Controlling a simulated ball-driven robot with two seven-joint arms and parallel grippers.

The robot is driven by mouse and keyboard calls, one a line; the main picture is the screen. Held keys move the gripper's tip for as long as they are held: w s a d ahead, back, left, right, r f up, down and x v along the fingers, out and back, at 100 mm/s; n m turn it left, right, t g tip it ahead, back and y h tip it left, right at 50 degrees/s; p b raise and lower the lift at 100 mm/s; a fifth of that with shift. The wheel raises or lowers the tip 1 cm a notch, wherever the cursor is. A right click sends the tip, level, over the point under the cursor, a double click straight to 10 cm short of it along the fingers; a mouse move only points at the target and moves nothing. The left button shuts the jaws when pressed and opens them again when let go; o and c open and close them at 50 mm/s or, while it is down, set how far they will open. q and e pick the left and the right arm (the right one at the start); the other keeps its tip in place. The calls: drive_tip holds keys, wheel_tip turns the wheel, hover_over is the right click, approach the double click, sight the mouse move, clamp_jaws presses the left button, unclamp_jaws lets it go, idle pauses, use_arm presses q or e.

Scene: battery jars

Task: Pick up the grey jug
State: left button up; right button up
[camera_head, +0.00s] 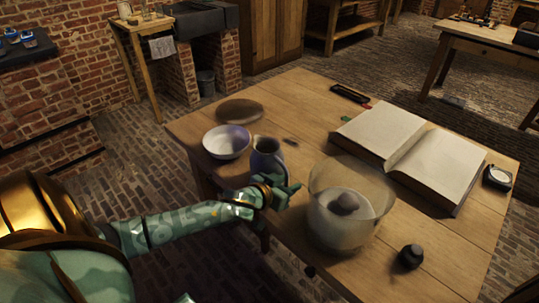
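The grey jug (267,160) stands upright on the wooden table, near its left front edge, just right of a white bowl. My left gripper (284,189) is at the jug's lower front, at the end of my green and gold arm. It covers the lower part of the jug. Whether its fingers touch the jug or are apart from it, I cannot tell, nor whether they are open or shut. My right gripper does not show.
A white bowl (227,141) stands left of the jug. A large glass jar (345,205) stands close to the right of my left gripper. An open book (412,150) lies farther back. A small dark pot (410,257) stands at the front right of the table (300,97).

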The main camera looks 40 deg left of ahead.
use_arm(q)
drive_tip(key=shift+x, duration=0.95)
drive_tip(key=shift+s, duration=0.2)
clamp_jaws()
